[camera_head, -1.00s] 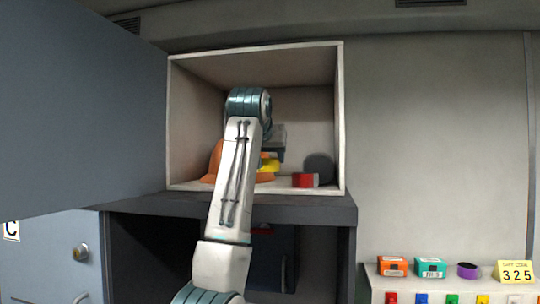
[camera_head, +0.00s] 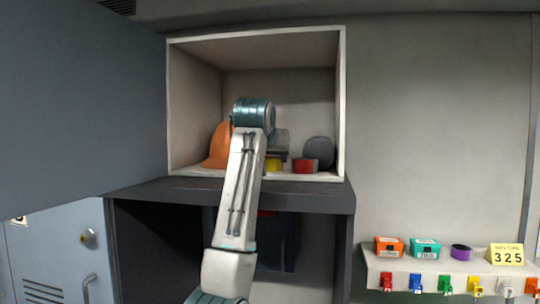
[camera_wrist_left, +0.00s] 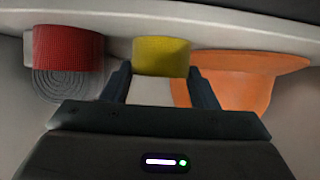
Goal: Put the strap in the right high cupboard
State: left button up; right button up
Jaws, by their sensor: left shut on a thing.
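The open high cupboard (camera_head: 342,110) is in the middle of the head view. My left arm reaches up into it. My left gripper (camera_wrist_left: 159,76) is shut on a yellow rolled strap (camera_wrist_left: 161,56), which sits between the two fingers in the wrist view. The yellow strap also shows low in the cupboard in the head view (camera_head: 273,165), close to its floor; I cannot tell if it touches. The wrist hides most of the left gripper (camera_head: 279,150) in the head view. My right gripper is not in view.
A red roll (camera_head: 305,166) and a grey round thing (camera_head: 319,152) are to the right in the cupboard. An orange cap-like thing (camera_head: 218,148) is to the left. The open blue-grey door (camera_head: 80,110) stands left. A shelf (camera_head: 450,264) at lower right holds small boxes and a purple roll (camera_head: 461,252).

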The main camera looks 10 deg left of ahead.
pick_arm(q)
jog(key=o, duration=0.7)
jog(key=shift+f, duration=0.1)
jog(key=shift+o, duration=0.2)
jog(key=shift+w, duration=0.1)
jog(key=shift+r, duration=0.2)
jog(key=b+v, duration=0.7)
jog(key=v, duration=0.5)
